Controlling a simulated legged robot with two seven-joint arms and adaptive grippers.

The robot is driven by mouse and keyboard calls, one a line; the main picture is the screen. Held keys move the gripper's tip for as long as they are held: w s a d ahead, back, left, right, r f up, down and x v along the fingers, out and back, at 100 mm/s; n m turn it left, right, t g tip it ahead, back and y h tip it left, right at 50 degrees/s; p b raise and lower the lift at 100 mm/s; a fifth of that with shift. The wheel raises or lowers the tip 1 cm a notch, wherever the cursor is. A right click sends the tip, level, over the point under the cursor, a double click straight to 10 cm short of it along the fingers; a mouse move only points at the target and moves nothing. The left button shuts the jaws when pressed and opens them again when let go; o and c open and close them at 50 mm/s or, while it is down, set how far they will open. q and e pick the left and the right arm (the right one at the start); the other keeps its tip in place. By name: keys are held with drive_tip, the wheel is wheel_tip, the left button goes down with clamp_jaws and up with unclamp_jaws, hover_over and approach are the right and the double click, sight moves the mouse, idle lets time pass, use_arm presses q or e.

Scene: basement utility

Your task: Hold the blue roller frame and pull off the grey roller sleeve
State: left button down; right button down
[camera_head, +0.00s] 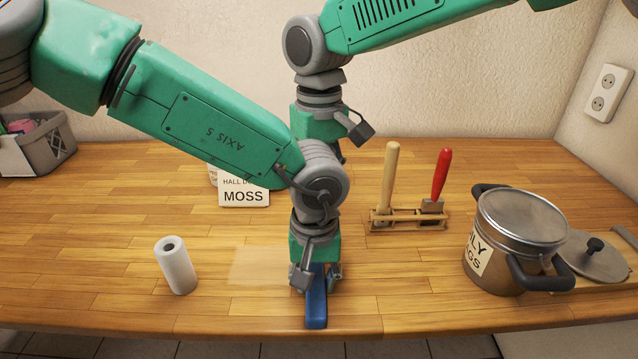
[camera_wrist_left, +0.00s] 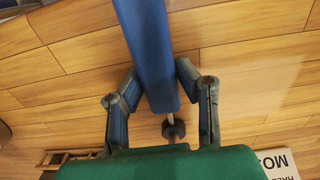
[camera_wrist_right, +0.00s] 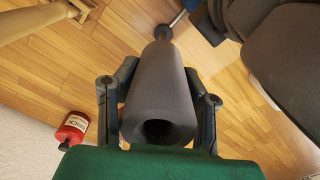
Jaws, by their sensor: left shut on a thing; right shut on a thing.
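The blue roller frame (camera_head: 316,308) is near the table's front edge. My left gripper (camera_head: 318,279) is shut on it from above. In the left wrist view the blue body (camera_wrist_left: 152,50) lies between the fingers, and a bare metal rod with a dark end cap (camera_wrist_left: 173,130) shows below. The grey roller sleeve (camera_wrist_right: 162,95) is in the right wrist view, its hollow end facing my palm. My right gripper (camera_wrist_right: 160,78) is shut on it. The cap and rod show beyond the sleeve's far end; the sleeve looks off the rod. In the head view my left arm mostly hides the right gripper.
A white roll (camera_head: 176,266) stands left. A MOSS box (camera_head: 244,190) is behind. A wooden rack (camera_head: 408,217) with wooden and red handles, a pot (camera_head: 512,240) and a lid (camera_head: 595,257) are right. A red container (camera_wrist_right: 72,129) shows in the right wrist view.

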drive_tip(key=shift+r, duration=0.1)
drive_tip(key=shift+r, duration=0.4)
drive_tip(key=shift+r, duration=0.15)
drive_tip(key=r, duration=0.2)
drive_tip(key=shift+w+r, duration=0.3)
drive_tip(key=shift+w, duration=0.1)
drive_tip(key=w+r, duration=0.1)
drive_tip(key=w, duration=0.8)
drive_tip(key=shift+w+d, duration=0.2)
drive_tip(key=shift+w, duration=0.1)
use_arm(q)
drive_tip(key=c, duration=1.1)
unclamp_jaws()
